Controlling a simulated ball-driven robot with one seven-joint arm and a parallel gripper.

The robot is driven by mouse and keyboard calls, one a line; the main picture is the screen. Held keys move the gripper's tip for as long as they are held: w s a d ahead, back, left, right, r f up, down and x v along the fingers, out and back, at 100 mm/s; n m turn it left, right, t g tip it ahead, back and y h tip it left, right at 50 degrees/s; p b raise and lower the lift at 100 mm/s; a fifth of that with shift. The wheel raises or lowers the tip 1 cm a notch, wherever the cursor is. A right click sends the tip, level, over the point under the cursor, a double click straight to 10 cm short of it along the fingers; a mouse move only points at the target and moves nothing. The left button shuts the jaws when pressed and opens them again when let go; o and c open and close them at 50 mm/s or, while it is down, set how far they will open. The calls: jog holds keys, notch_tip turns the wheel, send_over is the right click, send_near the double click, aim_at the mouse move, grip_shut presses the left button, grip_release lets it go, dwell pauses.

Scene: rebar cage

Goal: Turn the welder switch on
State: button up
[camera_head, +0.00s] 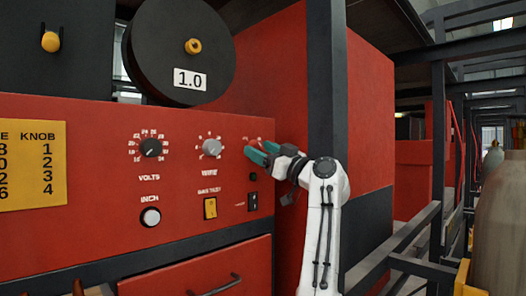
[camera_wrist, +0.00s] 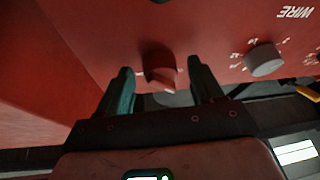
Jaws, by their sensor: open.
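The red welder panel (camera_head: 95,140) fills the left and middle of the head view. My gripper (camera_head: 262,151) is at its upper right corner, with its green fingers open in front of the panel. In the wrist view, a dark, reddish rotary switch (camera_wrist: 160,68) sits between the two open fingers of my gripper (camera_wrist: 159,80). Neither finger visibly closes on it; whether one touches it I cannot tell.
The grey wire knob (camera_head: 212,148) and black volts knob (camera_head: 151,147) are to the left. A yellow rocker (camera_head: 210,208) and a black rocker (camera_head: 252,201) are below. A dark post (camera_head: 327,90) rises behind my arm; metal rails (camera_head: 410,240) stand right.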

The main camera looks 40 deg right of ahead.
jog(key=c, duration=1.1)
jog(key=shift+o, duration=0.2)
